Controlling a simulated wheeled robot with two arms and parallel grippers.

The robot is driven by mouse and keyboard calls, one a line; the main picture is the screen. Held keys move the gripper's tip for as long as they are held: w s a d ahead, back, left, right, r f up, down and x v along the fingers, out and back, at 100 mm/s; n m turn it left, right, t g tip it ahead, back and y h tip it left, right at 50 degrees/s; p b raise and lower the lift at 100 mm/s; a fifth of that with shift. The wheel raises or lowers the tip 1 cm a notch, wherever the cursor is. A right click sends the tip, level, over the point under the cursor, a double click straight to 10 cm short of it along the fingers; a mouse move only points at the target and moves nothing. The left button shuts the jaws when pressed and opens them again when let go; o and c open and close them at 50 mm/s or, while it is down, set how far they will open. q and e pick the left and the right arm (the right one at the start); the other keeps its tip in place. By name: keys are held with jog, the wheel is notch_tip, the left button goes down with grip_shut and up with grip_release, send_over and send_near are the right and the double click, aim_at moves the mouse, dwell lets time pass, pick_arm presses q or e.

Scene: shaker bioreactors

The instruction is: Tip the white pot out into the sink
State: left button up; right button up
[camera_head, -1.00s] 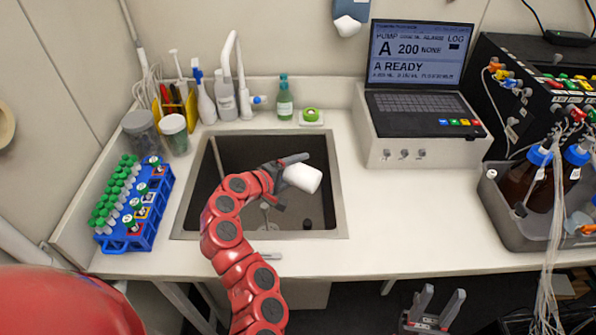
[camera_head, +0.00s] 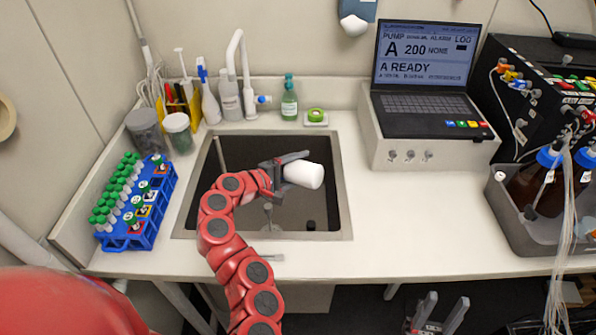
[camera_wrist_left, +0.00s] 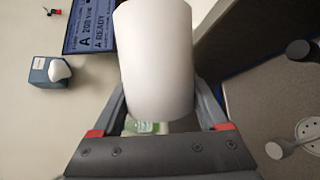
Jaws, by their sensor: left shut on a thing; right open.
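The white pot (camera_head: 304,174) is a plain white cylinder held over the sink (camera_head: 344,205) by my left gripper (camera_head: 285,172). It lies on its side, nearly level, with one end toward the right. In the left wrist view the white pot (camera_wrist_left: 158,60) sits between the two fingers of the left gripper (camera_wrist_left: 160,115). Its contents are not visible. The sink is a dark basin with a grey rim, and its drain area shows below the pot. My right gripper (camera_head: 437,318) is open and empty at the bottom edge, below the counter front.
A blue rack (camera_head: 145,225) of green-capped tubes stands left of the sink. Bottles and a white tap (camera_head: 239,60) stand behind it. A laptop (camera_head: 425,85) on a white box is at the back right. A grey tray (camera_head: 500,205) with brown bottles is far right. Counter right of the sink is clear.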

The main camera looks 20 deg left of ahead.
dwell(0.3)
pick_arm(q)
jog(key=shift+d+r+m+y+p, duration=0.15)
jog(key=shift+r+m+p, duration=0.15)
jog(key=shift+r+p, duration=0.15)
jog(key=shift+d+r+m+y+p, duration=0.1)
jog(key=shift+r+m+y+p, duration=0.05)
jog(key=shift+r+m+p, duration=0.2)
jog(key=shift+s+d+r+m+y+p, duration=0.1)
jog(key=shift+d+r+m+y+p, duration=0.1)
jog(key=shift+m+y, duration=0.4)
jog(key=shift+s+d+r+m+y+p, duration=0.15)
jog(key=shift+m+y, duration=0.25)
jog(key=shift+m, duration=0.35)
jog(key=shift+w+a, duration=0.1)
